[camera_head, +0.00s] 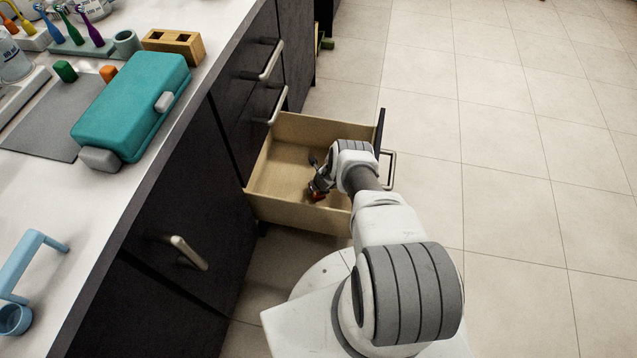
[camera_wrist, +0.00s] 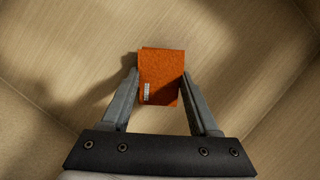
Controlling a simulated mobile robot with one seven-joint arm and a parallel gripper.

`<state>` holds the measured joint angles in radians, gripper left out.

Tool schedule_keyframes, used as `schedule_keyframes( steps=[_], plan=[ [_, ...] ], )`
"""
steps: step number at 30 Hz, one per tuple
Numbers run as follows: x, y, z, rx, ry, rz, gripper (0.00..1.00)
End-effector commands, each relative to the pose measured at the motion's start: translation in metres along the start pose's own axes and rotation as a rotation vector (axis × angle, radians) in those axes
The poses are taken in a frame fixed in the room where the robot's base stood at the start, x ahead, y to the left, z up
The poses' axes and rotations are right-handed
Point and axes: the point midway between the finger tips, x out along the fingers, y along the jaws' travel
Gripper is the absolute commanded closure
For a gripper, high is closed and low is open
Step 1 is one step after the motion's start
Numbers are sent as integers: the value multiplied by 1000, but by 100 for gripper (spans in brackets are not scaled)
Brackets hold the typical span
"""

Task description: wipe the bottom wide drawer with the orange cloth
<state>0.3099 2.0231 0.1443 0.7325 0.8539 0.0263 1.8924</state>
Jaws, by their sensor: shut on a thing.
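The bottom wide drawer (camera_head: 275,178) is pulled out from the dark cabinet, its light wooden inside showing. My gripper (camera_head: 318,189) is inside the drawer, low over its floor near the front. In the wrist view my gripper (camera_wrist: 160,92) is shut on the folded orange cloth (camera_wrist: 162,70), which has a small white label. In the head view only a small reddish bit of the cloth (camera_head: 316,196) shows; my gripper and arm hide the rest. The wooden drawer floor (camera_wrist: 215,45) lies behind the cloth; I cannot tell whether they touch.
The countertop (camera_head: 60,215) at left holds a teal case (camera_head: 133,103), a wooden block (camera_head: 174,44), toothbrushes and a light-blue stand (camera_head: 28,265). Drawer handles (camera_head: 271,60) stick out above the open drawer. The tiled floor (camera_head: 510,150) at right is clear.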

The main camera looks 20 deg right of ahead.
Motion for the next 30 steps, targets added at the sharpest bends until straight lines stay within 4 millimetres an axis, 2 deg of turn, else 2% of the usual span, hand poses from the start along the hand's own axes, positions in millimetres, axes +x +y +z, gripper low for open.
schedule_keyframes(
  steps=[1,4,11,20,30],
  plan=[
    [-6,4,-6,4,7,4,83],
    [-6,9,-15,7,9,5,83],
    [-9,15,-22,3,5,3,83],
    [-4,23,-15,-1,2,2,83],
    [4,11,0,-1,1,1,83]
  ],
)
